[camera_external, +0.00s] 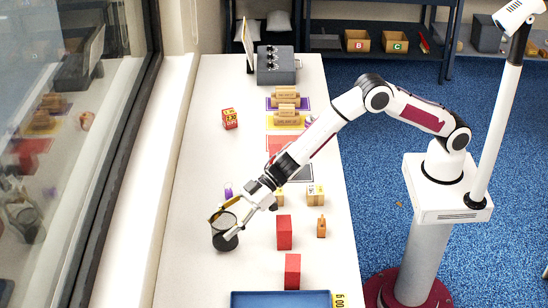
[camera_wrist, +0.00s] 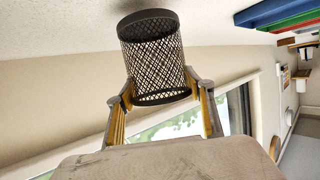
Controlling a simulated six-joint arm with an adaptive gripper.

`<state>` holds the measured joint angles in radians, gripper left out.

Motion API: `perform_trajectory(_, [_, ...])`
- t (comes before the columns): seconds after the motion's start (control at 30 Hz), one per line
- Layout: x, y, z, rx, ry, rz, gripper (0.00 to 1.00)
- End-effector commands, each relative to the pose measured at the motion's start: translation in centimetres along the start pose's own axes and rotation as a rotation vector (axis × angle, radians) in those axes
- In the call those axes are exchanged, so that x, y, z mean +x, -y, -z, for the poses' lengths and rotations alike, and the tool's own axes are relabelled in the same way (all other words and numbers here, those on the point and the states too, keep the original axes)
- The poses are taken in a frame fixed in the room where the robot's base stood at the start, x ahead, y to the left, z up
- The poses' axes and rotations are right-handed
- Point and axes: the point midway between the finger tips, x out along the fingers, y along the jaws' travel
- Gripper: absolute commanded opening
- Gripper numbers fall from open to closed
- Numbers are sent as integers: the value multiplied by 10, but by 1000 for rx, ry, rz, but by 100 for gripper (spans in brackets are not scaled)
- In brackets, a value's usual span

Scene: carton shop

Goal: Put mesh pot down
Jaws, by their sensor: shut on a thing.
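The mesh pot (camera_external: 223,241) is a dark, round container near the left edge of the white table in the external view. My gripper (camera_external: 224,225) is shut on it, with a finger on either side near the rim. In the wrist view the mesh pot (camera_wrist: 152,55) appears upside down in the picture, its open rim toward the camera and its solid dark base toward the table. The gripper's fingers (camera_wrist: 159,92) hold its sides. The pot looks roughly upright and close to the tabletop; I cannot tell whether its base touches.
Two red blocks (camera_external: 284,232) (camera_external: 292,271) stand right of the pot, with a small wooden piece (camera_external: 321,227) beyond. A blue tray (camera_external: 280,300) lies at the front. A purple item (camera_external: 228,190) stands behind the pot. The window ledge (camera_external: 125,220) is to the left.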

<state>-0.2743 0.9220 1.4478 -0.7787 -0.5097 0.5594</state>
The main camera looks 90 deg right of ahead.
Motion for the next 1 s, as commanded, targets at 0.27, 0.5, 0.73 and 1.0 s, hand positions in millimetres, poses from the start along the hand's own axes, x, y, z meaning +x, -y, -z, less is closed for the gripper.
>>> perform_trajectory(0.27, [8,0,-19,1,-1,0,29])
perform_trajectory(0.5, [8,0,-20,0,-1,0,29])
perform_trajectory(0.73, [10,0,-23,0,0,0,60])
perform_trajectory(1.0, [9,0,-23,0,0,0,69])
